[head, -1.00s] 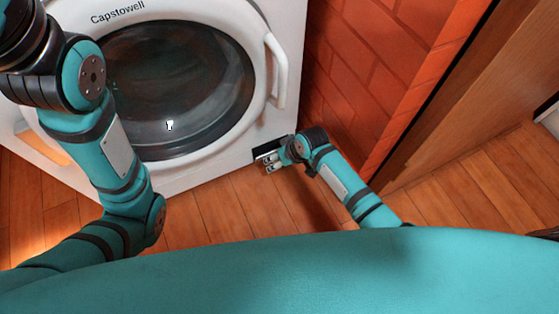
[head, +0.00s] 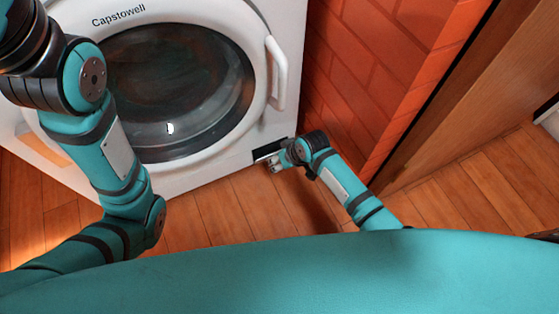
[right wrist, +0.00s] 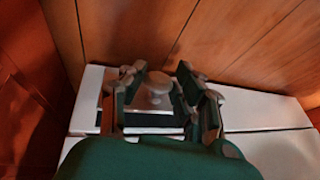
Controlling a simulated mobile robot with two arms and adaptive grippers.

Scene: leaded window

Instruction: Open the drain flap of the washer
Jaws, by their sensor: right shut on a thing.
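The white washer (head: 215,173) stands ahead with its round door shut. At its lower right corner a dark opening (head: 261,155) shows beside my right gripper (head: 274,163). In the right wrist view, my right gripper (right wrist: 155,92) has its fingers either side of a small pale flap (right wrist: 148,103) with a rounded grey knob (right wrist: 157,82). It is shut on the flap's knob. A dark gap shows around the flap, which seems partly open; how far I cannot tell. My left arm (head: 115,150) crosses the left side, with its gripper out of the picture.
A brick wall (head: 360,60) rises close to the right of the washer. A brown wooden panel (head: 455,105) stands further right. The wood floor (head: 225,210) in front of the washer is clear. The door handle (head: 279,70) juts out above the flap area.

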